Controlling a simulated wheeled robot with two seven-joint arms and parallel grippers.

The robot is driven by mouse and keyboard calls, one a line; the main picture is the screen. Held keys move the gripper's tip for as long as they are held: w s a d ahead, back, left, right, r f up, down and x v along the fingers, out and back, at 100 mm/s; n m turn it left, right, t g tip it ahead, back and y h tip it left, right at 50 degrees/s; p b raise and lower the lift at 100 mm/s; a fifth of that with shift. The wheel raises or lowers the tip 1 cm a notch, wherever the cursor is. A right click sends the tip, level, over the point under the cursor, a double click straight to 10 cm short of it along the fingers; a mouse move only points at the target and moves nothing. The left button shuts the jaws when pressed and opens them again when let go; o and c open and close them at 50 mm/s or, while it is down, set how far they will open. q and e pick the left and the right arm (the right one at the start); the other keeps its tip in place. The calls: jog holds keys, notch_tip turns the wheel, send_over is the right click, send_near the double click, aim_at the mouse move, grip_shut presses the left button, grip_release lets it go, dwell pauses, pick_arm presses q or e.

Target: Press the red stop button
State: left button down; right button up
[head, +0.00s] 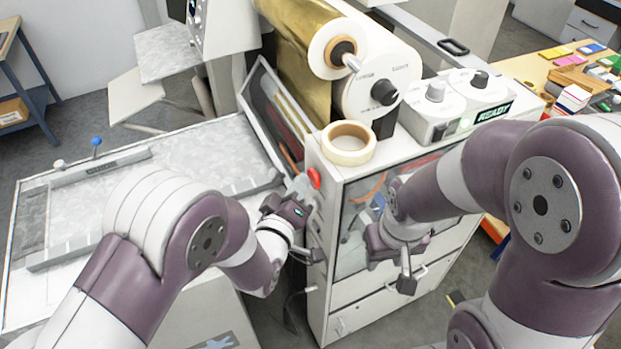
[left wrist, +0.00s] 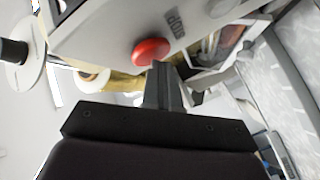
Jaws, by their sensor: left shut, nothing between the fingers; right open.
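The red stop button (head: 314,178) sits on the white side panel of the foil machine, near its upper front corner. It also shows in the left wrist view as a red dome (left wrist: 150,51) beside dark "STOP" lettering. My left gripper (head: 302,187) is shut and empty, its fingertips right beside the button in the head view. In the left wrist view the fingertips (left wrist: 160,68) overlap the button's lower edge; I cannot tell whether they touch it. My right gripper (head: 392,268) is open and empty in front of the machine's clear-fronted cabinet, well away from the button.
A tape roll (head: 348,143) lies on the machine top, just behind the button. A gold foil roll (head: 296,40) and a control box reading READY (head: 494,113) stand further back. A flat metal-topped table (head: 190,150) is at left. A wooden worktable with small items is at right.

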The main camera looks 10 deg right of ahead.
pick_arm(q)
jog(key=shift+s+a, duration=0.2)
jog(key=shift+a, duration=0.45)
jog(key=shift+a, duration=0.1)
jog(key=a, duration=0.1)
jog(key=s+a, duration=0.1)
jog(key=a, duration=0.2)
jog(key=shift+s+a, duration=0.3)
dwell(0.5)
